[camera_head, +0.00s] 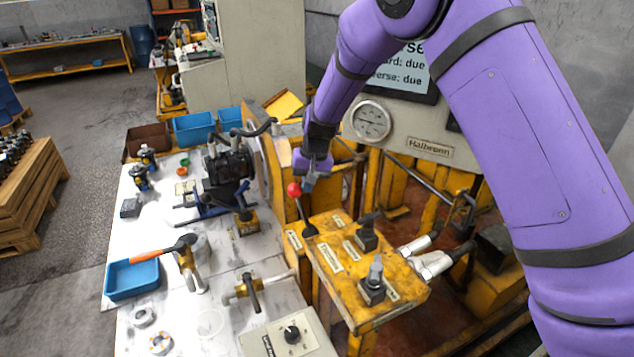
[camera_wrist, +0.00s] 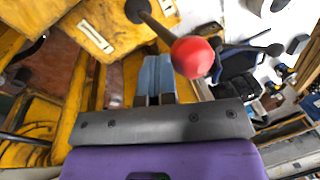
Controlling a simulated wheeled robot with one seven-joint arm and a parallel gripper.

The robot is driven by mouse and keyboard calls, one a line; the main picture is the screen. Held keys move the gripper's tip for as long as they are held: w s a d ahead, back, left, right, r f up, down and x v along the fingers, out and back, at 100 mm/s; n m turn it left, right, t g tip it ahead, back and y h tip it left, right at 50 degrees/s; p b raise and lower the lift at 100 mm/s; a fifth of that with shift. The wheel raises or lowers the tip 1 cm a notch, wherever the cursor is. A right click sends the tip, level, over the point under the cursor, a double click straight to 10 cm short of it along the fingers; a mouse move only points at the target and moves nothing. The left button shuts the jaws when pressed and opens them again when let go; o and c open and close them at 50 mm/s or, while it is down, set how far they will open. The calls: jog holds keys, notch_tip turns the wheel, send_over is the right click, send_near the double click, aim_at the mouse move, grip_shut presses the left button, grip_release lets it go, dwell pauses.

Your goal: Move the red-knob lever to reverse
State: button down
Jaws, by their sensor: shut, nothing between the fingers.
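The red-knob lever (camera_head: 294,189) rises from the left corner of a yellow control box (camera_head: 345,292). Its black rod leans up and to the left in the head view. In the wrist view the red knob (camera_wrist: 192,57) is close, just right of my fingers. My gripper (camera_head: 310,181) is shut and empty, right beside the knob in the head view. Its fingers (camera_wrist: 155,75) are together in the wrist view, and I cannot tell whether they touch the knob. Small labels lie on the box top; their words are too small to read.
Other levers stand on the box: a short black one (camera_head: 367,232) and a grey-topped one (camera_head: 375,275). A gauge (camera_head: 370,120) and screen (camera_head: 412,75) are behind. The white bench (camera_head: 205,315) at left holds a motor (camera_head: 228,165), a blue tray (camera_head: 133,279) and tools.

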aim_at(295, 186)
jog(key=shift+s+a+h, duration=0.3)
jog(key=shift+s+a, duration=0.05)
jog(key=shift+a, duration=0.5)
jog(key=shift+s+a+f, duration=0.2)
jog(key=shift+s+a, duration=0.15)
jog(key=shift+a, duration=0.4)
